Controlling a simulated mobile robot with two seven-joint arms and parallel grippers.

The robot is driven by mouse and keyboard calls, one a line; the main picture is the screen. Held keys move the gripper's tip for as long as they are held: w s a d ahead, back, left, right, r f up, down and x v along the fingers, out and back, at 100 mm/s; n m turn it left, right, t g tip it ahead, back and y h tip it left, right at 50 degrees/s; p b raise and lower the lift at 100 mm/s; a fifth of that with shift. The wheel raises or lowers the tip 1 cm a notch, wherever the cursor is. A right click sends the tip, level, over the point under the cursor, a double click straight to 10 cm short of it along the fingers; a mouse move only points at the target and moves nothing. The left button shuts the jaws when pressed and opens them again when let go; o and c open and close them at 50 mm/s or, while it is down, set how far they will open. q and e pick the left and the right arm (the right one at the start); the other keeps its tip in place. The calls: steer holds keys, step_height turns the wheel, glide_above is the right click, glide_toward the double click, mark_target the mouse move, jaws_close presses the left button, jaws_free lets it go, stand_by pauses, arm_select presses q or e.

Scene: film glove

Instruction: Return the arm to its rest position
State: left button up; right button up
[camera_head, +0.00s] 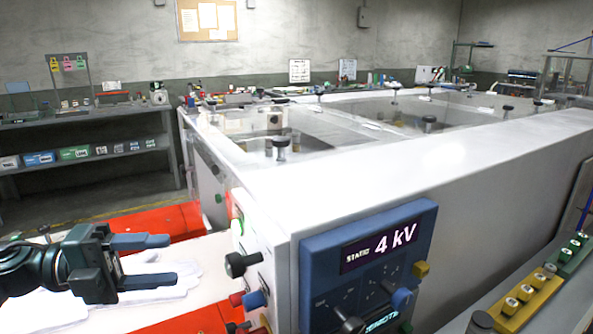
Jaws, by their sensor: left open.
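My left gripper (160,261) comes in from the left edge, with its two blue-grey fingers apart and nothing between them. It is above a white glove-like item (160,281) lying on a pale surface at the lower left. The arm and gripper hide part of this item. The fingertips point right, towards the control side of a large white machine (390,165). I cannot tell the exact gap between the gripper and the white item. My right gripper is not in view.
A blue panel reading "STATIC 4 kV" (375,255) and several knobs, including a black one (238,264), stand right of the gripper. Red surfaces (165,226) border the pale area. A grey shelf (90,150) stands behind. A bench with yellow block (527,300) is at right.

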arm_select(q)
steer(key=w+d+f+n+t+y+p, duration=0.25)
steer(key=f+n+t+y, duration=0.45)
steer(key=f+n+t, duration=1)
steer(key=s+d+f+n+g+y+p, duration=0.1)
steer(key=s+d+f+n+g+y, duration=0.2)
steer(key=s+f+n+g, duration=0.2)
steer(key=s+d+f+n+g+y+p, duration=0.1)
steer(key=s+d+f+n+g+y, duration=0.2)
steer(key=s+f+n+g, duration=0.3)
steer(key=s+d+f+n, duration=0.1)
steer(key=s+f+n, duration=0.1)
steer(key=s+f, duration=0.1)
steer(key=shift+f+y, duration=0.15)
steer(key=shift+y, duration=0.25)
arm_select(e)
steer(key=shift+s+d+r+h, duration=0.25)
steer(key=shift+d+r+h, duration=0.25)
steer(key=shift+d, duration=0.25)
